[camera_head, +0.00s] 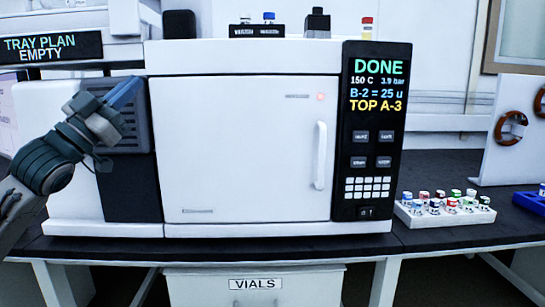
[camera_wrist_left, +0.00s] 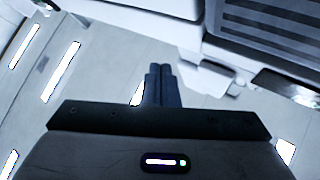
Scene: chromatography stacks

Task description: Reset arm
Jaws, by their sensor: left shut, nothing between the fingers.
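My left gripper (camera_head: 127,92) is raised in front of the left side of a large white chromatography instrument (camera_head: 240,140), near its dark vented panel. The gripper points up and to the right. In the left wrist view its two fingers (camera_wrist_left: 160,82) are together with nothing between them. I cannot tell from these views how far the fingers are from the panel. My right gripper is in neither view.
The instrument's door is closed, and its display (camera_head: 377,85) reads DONE and TOP A-3. A white vial tray (camera_head: 447,217) with several capped vials stands to its right, near a blue rack (camera_head: 531,201). A drawer labelled VIALS (camera_head: 254,284) is below. Dark counter is clear behind the tray.

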